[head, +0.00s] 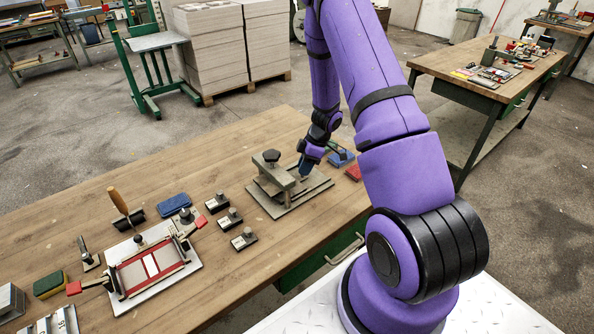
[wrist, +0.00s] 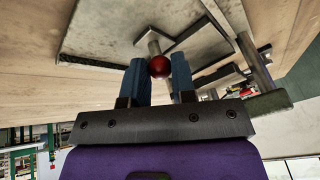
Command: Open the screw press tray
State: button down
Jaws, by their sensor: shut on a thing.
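The screw press (head: 271,172) stands on the wooden table, with a dark knob on top, a grey frame and a flat grey base plate. My gripper (head: 303,174) reaches down at the press's right side. In the wrist view, my gripper (wrist: 158,66) has its two blue fingers on either side of a red ball knob (wrist: 159,67) and is shut on it. The knob sits on a short metal stem by a worn grey plate (wrist: 105,25) of the press. The head view hides the knob, and I cannot tell how far the tray is out.
A red-framed fixture (head: 152,267) and several small black blocks with knobs stand left of the press. A blue block (head: 341,158) and a red block (head: 353,172) lie close right of my gripper. The table's front edge is near.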

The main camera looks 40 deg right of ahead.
jog(key=d, duration=0.8)
jog(key=shift+w, duration=0.2)
jog(key=c, duration=1.2)
grip_release()
jog(key=v, duration=1)
jog(key=shift+d+r, duration=0.15)
jog(key=shift+r, duration=0.25)
jog(key=shift+r, duration=0.1)
